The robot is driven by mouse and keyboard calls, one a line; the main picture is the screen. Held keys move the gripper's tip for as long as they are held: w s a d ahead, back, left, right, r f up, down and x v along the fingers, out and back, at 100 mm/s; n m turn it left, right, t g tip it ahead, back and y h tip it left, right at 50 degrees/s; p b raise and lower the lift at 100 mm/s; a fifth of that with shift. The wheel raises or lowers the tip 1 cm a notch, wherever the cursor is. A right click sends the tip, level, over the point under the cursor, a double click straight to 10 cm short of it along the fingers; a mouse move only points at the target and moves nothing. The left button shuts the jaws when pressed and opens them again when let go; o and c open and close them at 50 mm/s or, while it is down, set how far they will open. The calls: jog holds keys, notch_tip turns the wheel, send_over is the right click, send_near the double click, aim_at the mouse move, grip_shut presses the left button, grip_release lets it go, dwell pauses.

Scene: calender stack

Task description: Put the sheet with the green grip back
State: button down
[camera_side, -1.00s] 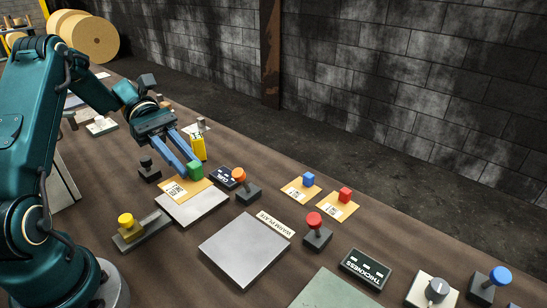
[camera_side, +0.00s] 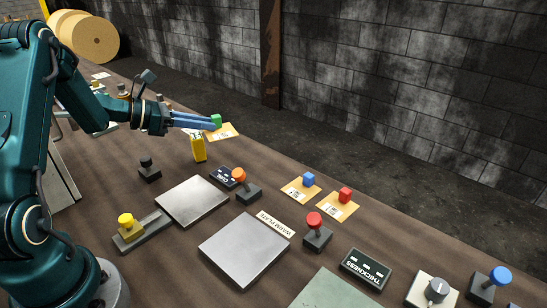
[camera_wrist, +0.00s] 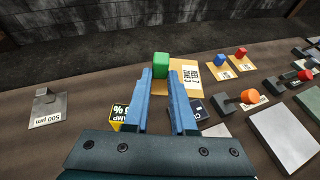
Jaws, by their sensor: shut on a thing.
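The sheet with the green grip is tan with a white printed label (camera_side: 224,131); its green grip (camera_side: 216,119) is a small block. In the side view my gripper (camera_side: 212,122) is shut on the green grip, beyond the yellow block (camera_side: 198,148) and near the table's back edge. In the wrist view the green grip (camera_wrist: 161,64) is at the fingertips, with the sheet (camera_wrist: 188,78) reaching to the right. I cannot tell if the sheet touches the table. Similar sheets with a blue grip (camera_side: 308,179) and a red grip (camera_side: 345,195) lie farther right along the back edge.
Two bare metal plates lie in front, one beside the "WARM PLATE" label (camera_side: 275,224). A "500 µm" metal piece (camera_wrist: 47,110) is at left in the wrist view.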

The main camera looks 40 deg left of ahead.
send_over(251, 169)
notch_tip(251, 169, down, 7)
jog(key=shift+w+r, duration=0.1)
jog(key=shift+r, duration=0.1)
jog(key=shift+f, duration=2)
jog(key=shift+f, duration=0.1)
jog(key=c, duration=0.7)
grip_release()
jog(key=shift+c, duration=0.2)
jog(key=shift+r, duration=0.2)
jog(key=v, duration=1.2)
jog(key=shift+f, duration=0.1)
